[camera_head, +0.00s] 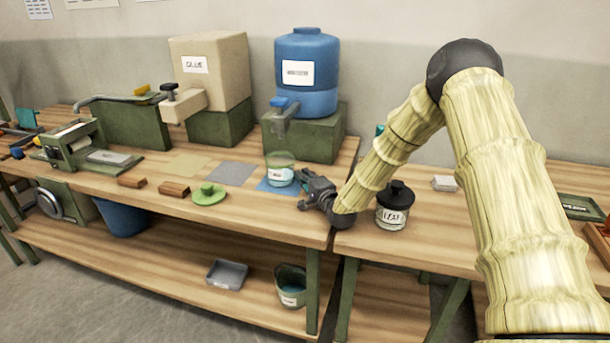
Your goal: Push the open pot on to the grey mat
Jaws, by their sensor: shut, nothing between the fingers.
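The open pot (281,177) is a small clear jar with pale blue contents and a white label. It stands upright on a blue mat (266,187), under the tap of the blue drum. The grey mat (232,173) lies flat and bare just left of the blue mat. A green lid with a knob (208,195) lies on the bench in front of the grey mat. My gripper (304,188) is shut and empty, low over the bench just right of the pot. I cannot tell whether it touches the pot.
A tan mat (188,165) lies left of the grey one. Two brown blocks (174,189) lie near the front edge. The blue drum (307,65) and glue container (220,70) stand behind on green blocks. A lidded jar (392,213) stands right of my gripper.

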